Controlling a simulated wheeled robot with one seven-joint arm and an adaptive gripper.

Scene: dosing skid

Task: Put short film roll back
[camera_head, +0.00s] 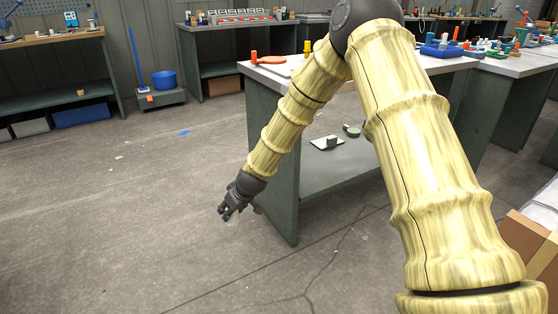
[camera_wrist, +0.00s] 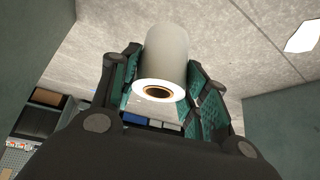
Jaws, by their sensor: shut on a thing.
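My gripper (camera_head: 228,211) hangs low at the left end of the nearest workbench, above the concrete floor. In the wrist view my gripper (camera_wrist: 165,100) has its teal-padded fingers on both sides of a short film roll (camera_wrist: 166,55). The roll is pale grey-white, with a white end face and a dark, brownish core hole toward the camera. In the head view only a small pale part of the roll (camera_head: 232,219) shows beneath the fingers.
The workbench (camera_head: 272,150) stands right beside my gripper. Its lower shelf (camera_head: 340,172) carries a small grey-white item (camera_head: 327,142) and a round green-topped item (camera_head: 352,131). A blue bucket (camera_head: 164,80) stands on a low platform farther back. The floor to the left is mostly open.

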